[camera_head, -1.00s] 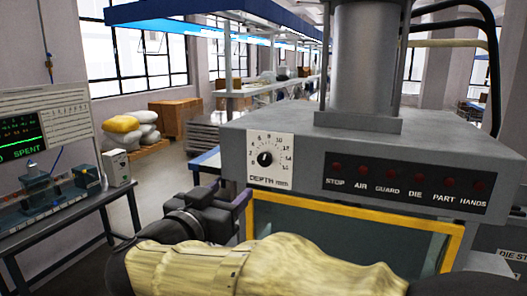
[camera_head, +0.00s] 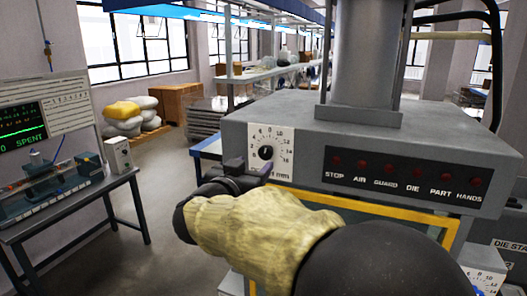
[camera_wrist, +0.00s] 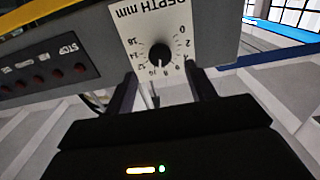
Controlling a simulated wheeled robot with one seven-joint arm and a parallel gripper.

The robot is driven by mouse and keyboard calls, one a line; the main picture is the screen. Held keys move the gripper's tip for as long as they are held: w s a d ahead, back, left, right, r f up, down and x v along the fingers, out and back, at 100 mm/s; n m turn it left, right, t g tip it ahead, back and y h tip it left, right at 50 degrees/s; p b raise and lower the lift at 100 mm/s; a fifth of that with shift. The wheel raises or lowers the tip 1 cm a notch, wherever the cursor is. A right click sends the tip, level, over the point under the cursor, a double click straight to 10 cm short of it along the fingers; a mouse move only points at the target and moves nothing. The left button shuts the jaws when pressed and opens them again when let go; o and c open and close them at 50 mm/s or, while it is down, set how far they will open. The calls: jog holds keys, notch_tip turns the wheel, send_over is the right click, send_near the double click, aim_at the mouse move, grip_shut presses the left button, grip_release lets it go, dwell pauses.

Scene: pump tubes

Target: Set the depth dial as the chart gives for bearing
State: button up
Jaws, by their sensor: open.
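The depth dial (camera_head: 266,153) is a black round knob on a white numbered plate at the left of the grey press front. It also shows upside down in the wrist view (camera_wrist: 160,55). Its pointer setting is too small to read surely. My gripper (camera_head: 252,168) is just left of and below the knob in the head view and covers part of the DEPTH mm label. In the wrist view its two dark fingers (camera_wrist: 160,75) are apart, one to each side below the knob, with nothing between them. I cannot tell whether they touch the plate. No chart for bearing is readable.
The press front carries a lamp panel (camera_head: 405,180) marked STOP, AIR, GUARD, DIE, PART and HANDS, all dark red. A yellow guard frame (camera_head: 375,208) lies below it. A bench (camera_head: 70,215) with a screen reading SPENT stands left. The floor between is clear.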

aim_at(264, 155)
jog(key=p+x, duration=0.1)
jog(key=x, duration=0.5)
jog(key=shift+w+d+p, duration=0.1)
jog(key=shift+w+p, duration=0.25)
jog(key=shift+w, duration=0.05)
jog(key=shift+s, duration=0.1)
jog(key=shift+c, duration=0.2)
jog(key=c, duration=0.9)
